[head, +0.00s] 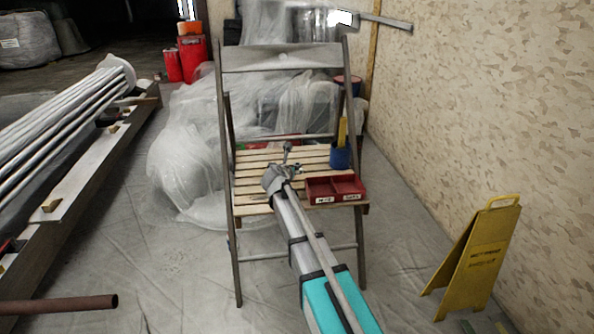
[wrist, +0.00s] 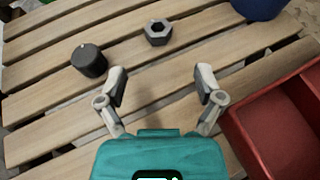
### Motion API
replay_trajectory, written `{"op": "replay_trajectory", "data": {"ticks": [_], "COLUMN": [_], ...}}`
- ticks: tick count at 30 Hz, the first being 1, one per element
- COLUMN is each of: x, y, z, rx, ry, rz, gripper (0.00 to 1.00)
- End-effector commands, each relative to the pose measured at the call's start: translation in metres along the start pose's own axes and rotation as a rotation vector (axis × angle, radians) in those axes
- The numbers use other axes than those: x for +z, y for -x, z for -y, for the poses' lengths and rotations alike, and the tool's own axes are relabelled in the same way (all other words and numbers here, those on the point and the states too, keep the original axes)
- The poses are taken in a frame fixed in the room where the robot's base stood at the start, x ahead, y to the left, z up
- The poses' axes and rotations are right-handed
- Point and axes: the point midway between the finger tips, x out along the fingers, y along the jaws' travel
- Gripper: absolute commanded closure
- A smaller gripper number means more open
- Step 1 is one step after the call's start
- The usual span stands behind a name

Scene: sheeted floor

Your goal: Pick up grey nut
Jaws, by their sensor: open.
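The grey nut (wrist: 158,32), a dark hexagonal ring with a hole, lies flat on the wooden slats of the chair seat (head: 252,181). In the wrist view it is ahead of my gripper (wrist: 161,88), a little beyond the fingertips and close to the middle line between them. My gripper is open and empty, its two fingers spread above the slats.
A dark cylinder (wrist: 89,61) stands left of the nut. A red two-part tray (head: 335,200) sits at the seat's right front; its wall (wrist: 238,137) is close right of my gripper. A blue cup (head: 340,157) stands behind it. A yellow floor sign (head: 478,258) stands right.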

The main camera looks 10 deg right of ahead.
Motion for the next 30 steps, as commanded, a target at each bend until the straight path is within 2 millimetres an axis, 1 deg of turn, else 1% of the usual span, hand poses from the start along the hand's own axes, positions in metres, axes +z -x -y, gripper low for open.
{"op": "replay_trajectory", "data": {"ticks": [1, 6, 20, 23, 30], "x": [-0.002, -0.001, -0.001, -0.002, -0.005], "y": [-0.010, -0.021, -0.025, -0.031, -0.059], "z": [-0.001, -0.001, -0.001, -0.001, -0.004], "rx": [0.000, 0.001, 0.000, 0.000, 0.000], "ry": [0.000, 0.002, 0.001, 0.001, -0.001], "rz": [0.000, 0.001, 0.000, 0.000, 0.000], "gripper": [0.14, 0.14, 0.14, 0.14, 0.14]}}
